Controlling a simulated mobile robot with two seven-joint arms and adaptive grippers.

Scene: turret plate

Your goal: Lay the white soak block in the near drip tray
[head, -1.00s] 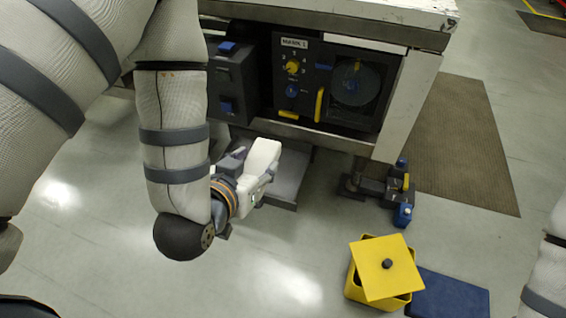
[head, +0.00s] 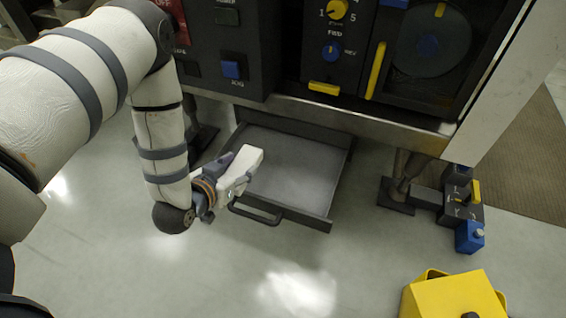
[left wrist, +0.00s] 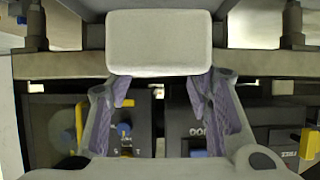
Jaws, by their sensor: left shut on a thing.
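The white soak block (head: 240,170) is held in my left gripper (head: 226,178), which is shut on it. In the left wrist view the block (left wrist: 159,43) sits between the two fingertips of the left gripper (left wrist: 162,88). In the head view the block is over the left side of a grey drip tray (head: 290,168), pulled out like a drawer below the machine, with a dark handle at its front. The tray floor that shows is bare. How high the block is above it I cannot tell. My right gripper is out of view.
The machine's front panel (head: 290,50) with knobs and yellow levers stands over the back of the tray. A foot pedal unit (head: 462,207) is on the floor to the right. A yellow lidded bin (head: 455,298) is at the bottom right. The floor before the tray is clear.

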